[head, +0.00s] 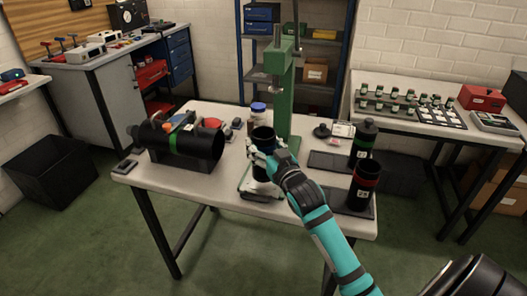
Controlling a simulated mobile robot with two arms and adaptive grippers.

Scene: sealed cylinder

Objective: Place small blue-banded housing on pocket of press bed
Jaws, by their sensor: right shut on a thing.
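The small blue-banded housing (263,133) is a dark upright cylinder with an open top, near the middle of the table. My right gripper (262,152) is shut on it from the front right and hides part of its wall and band. The green press (281,115) stands just behind it, with its ram above. The press bed (259,195) shows low in front, under the housing. The pocket is hidden, and I cannot tell whether the housing's bottom touches the bed. My left gripper is not in view.
A large black cylinder with a green band (180,145) lies in a cradle at the left of the table (140,178). A red-banded housing (363,185) and a green-banded one (364,142) stand on dark pads at the right. A blue-capped bottle (258,113) stands behind the held housing.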

